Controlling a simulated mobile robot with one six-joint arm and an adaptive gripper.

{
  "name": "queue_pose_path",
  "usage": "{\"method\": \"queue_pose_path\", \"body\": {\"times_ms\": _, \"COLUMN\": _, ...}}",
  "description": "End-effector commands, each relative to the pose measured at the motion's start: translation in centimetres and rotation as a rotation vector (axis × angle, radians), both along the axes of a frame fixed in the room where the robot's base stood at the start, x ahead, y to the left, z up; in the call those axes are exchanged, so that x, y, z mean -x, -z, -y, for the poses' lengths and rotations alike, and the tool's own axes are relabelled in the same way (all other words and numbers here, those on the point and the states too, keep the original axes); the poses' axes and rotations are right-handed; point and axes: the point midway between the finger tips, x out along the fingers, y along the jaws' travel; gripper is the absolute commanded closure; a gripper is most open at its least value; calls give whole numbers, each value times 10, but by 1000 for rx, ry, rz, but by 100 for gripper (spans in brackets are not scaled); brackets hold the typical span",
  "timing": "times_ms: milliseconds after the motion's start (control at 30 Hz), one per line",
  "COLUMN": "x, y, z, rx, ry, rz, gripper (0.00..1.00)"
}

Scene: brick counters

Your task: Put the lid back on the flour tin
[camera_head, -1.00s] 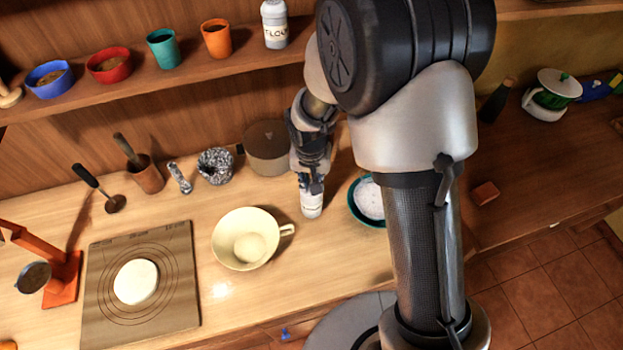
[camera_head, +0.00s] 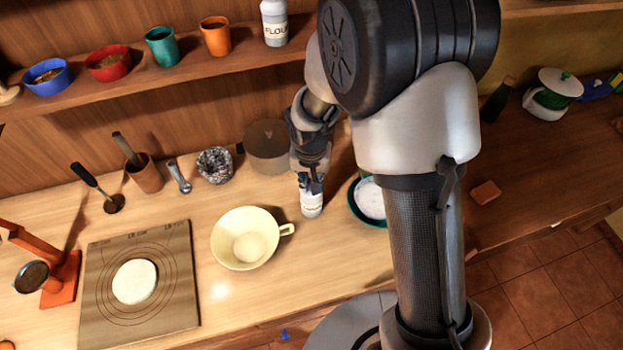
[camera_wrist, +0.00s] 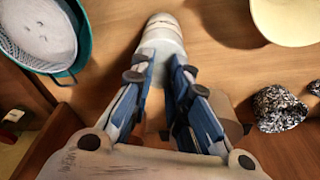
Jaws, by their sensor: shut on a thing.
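My gripper (camera_head: 311,188) points down at the counter and is shut on a small white container (camera_head: 311,206) with a label. In the wrist view both fingertips (camera_wrist: 163,73) flank this white container (camera_wrist: 161,37), and its near end is hidden between them. I cannot tell whether the container is touching the counter. A grey-white tin marked FLOUR (camera_head: 275,24) stands upright on the shelf; its top is cut by the picture edge. I cannot make out a separate lid.
A cream bowl with a handle (camera_head: 231,226) is left of my gripper. A teal bowl with white contents (camera_head: 354,207) is close on the right. A round brown canister (camera_head: 268,160) and a speckled pot (camera_head: 215,166) stand behind. A board with dough (camera_head: 175,305) lies at left.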

Motion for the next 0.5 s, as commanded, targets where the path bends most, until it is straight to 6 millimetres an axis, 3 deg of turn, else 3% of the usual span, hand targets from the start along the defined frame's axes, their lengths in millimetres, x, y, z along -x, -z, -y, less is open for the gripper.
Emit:
{"method": "queue_pose_path", "body": {"times_ms": 400, "x": 0, "y": 0, "z": 0, "rx": 0, "ry": 0, "rz": 0, "gripper": 100}}
{"method": "queue_pose_path", "body": {"times_ms": 433, "x": 0, "y": 0, "z": 0, "rx": 0, "ry": 0, "rz": 0, "gripper": 83}}
{"method": "queue_pose_path", "body": {"times_ms": 500, "x": 0, "y": 0, "z": 0, "rx": 0, "ry": 0, "rz": 0, "gripper": 79}}
